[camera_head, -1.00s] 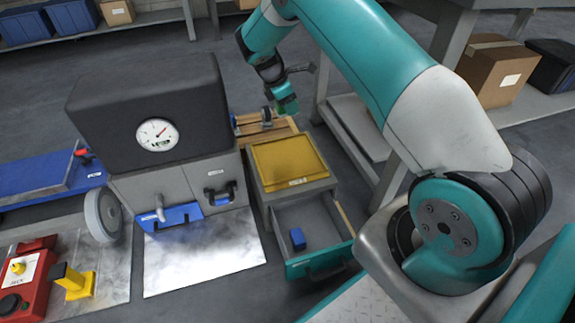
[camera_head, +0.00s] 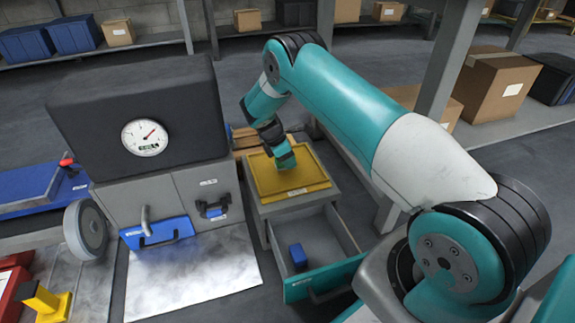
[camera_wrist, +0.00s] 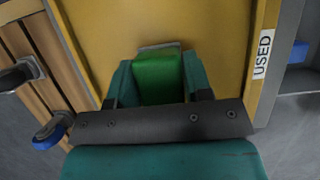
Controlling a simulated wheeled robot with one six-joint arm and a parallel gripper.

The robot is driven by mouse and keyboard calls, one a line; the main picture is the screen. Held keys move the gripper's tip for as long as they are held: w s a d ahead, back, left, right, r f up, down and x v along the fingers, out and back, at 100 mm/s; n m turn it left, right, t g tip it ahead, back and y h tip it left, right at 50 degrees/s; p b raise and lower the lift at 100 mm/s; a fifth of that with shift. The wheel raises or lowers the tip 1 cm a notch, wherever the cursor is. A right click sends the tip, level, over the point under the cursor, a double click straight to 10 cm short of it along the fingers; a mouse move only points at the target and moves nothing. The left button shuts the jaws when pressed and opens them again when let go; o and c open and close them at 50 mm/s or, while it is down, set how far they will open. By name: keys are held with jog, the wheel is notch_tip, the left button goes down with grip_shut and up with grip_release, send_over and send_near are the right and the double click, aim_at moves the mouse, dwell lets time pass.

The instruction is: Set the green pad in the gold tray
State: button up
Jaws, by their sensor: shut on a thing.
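The gold tray (camera_head: 306,178) lies on top of the grey drawer cabinet in the head view. It also fills much of the wrist view (camera_wrist: 220,55), with a "USED" label on its edge. In the wrist view my gripper (camera_wrist: 158,80) is shut on the green pad (camera_wrist: 160,76), which is held between the two teal fingers over the yellow floor. Whether the pad touches the tray floor cannot be told. The pad is hidden by my gripper in the head view.
Below the tray a drawer (camera_head: 325,240) stands open with a blue block (camera_head: 298,255) inside. A dark machine with a gauge (camera_head: 145,137) stands to the left. A wooden pallet (camera_head: 262,142) lies behind the cabinet. A shelf post (camera_head: 425,110) rises to the right.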

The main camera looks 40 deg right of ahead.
jog(key=shift+f, duration=0.5)
jog(key=shift+f, duration=0.2)
jog(key=o, duration=1)
jog(key=shift+c, duration=0.2)
